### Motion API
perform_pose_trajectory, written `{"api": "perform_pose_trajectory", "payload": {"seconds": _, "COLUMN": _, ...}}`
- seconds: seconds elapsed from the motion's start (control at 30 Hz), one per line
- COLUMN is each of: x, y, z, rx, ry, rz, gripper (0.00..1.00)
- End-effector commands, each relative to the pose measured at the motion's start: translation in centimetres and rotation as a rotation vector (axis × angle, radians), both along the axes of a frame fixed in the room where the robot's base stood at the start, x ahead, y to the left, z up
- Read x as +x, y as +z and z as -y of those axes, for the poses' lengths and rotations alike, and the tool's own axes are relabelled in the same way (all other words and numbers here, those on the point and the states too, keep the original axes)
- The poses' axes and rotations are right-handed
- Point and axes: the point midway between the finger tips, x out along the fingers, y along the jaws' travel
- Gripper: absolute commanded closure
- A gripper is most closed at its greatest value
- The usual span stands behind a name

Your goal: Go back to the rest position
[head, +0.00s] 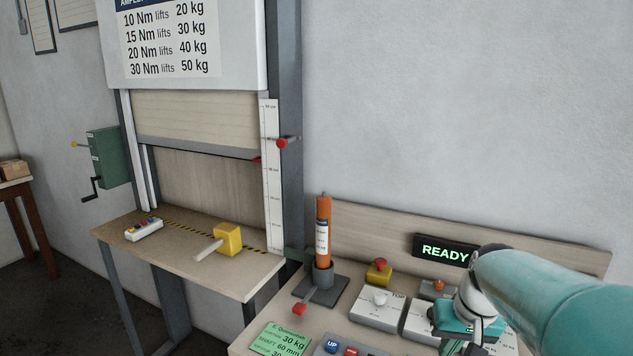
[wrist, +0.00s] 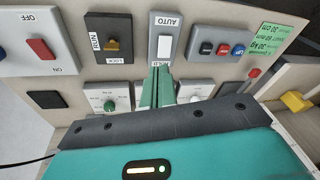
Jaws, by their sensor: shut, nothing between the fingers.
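My gripper (head: 478,332) is at the right of the head view, over the control panel, at the end of my teal arm. In the wrist view its green fingers (wrist: 158,80) are together with nothing between them. Their tips appear just below the white AUTO switch (wrist: 165,45) and hide part of its lower label. I cannot tell whether they touch the panel. In the head view my arm and gripper cover part of the panel.
The panel carries a LOCK switch (wrist: 112,45), a red ON/OFF switch (wrist: 38,48), knobs and push buttons (wrist: 222,49). An orange cylinder (head: 323,222) stands upright beside it. A READY display (head: 442,250) is behind. The shutter (head: 195,120) is partly raised.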

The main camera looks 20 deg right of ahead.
Motion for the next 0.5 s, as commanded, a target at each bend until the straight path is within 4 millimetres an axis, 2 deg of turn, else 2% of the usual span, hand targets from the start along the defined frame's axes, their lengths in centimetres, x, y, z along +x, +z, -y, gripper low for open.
{"api": "perform_pose_trajectory", "payload": {"seconds": 0.03, "x": 0.4, "y": 0.8, "z": -2.5, "rx": -0.008, "ry": 0.045, "rz": 0.026, "gripper": 1.00}}
{"api": "perform_pose_trajectory", "payload": {"seconds": 0.2, "x": 0.6, "y": 2.5, "z": -9.7, "rx": -0.045, "ry": 0.167, "rz": 0.097, "gripper": 1.00}}
{"api": "perform_pose_trajectory", "payload": {"seconds": 0.4, "x": -1.0, "y": 3.8, "z": -17.3, "rx": -0.108, "ry": 0.302, "rz": 0.180, "gripper": 1.00}}
{"api": "perform_pose_trajectory", "payload": {"seconds": 0.5, "x": -2.2, "y": 4.1, "z": -20.3, "rx": -0.141, "ry": 0.358, "rz": 0.219, "gripper": 1.00}}
